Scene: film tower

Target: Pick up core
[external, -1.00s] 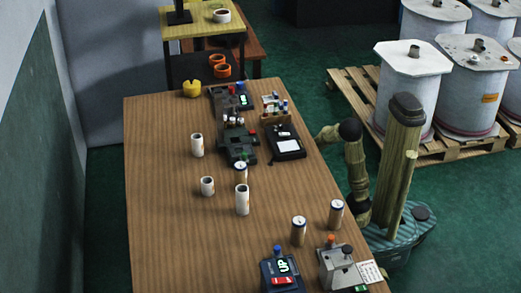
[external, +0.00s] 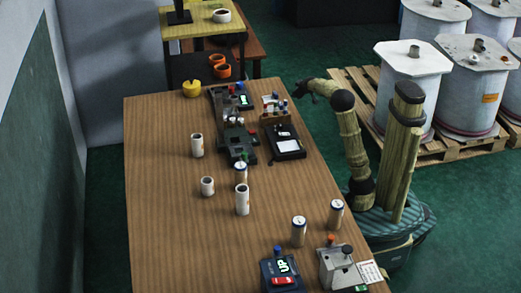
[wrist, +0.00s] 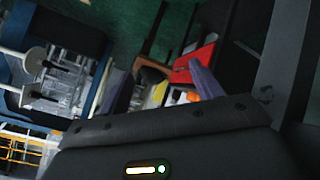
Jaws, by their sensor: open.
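Three white hollow tubes that look like cores stand upright on the wooden table: one at mid-left (external: 197,145), a short one (external: 207,186) in front of it, and a taller one (external: 242,199) to the right. I cannot tell which one is the core of the task. My gripper (external: 301,89) is raised beyond the table's right edge, well apart from the tubes. Its two fingers are spread and empty in the wrist view (wrist: 160,90). No tube can be made out in the wrist view.
A dark machine (external: 238,143), a black tray (external: 286,143) and a blue device marked UP (external: 282,272) also stand there.

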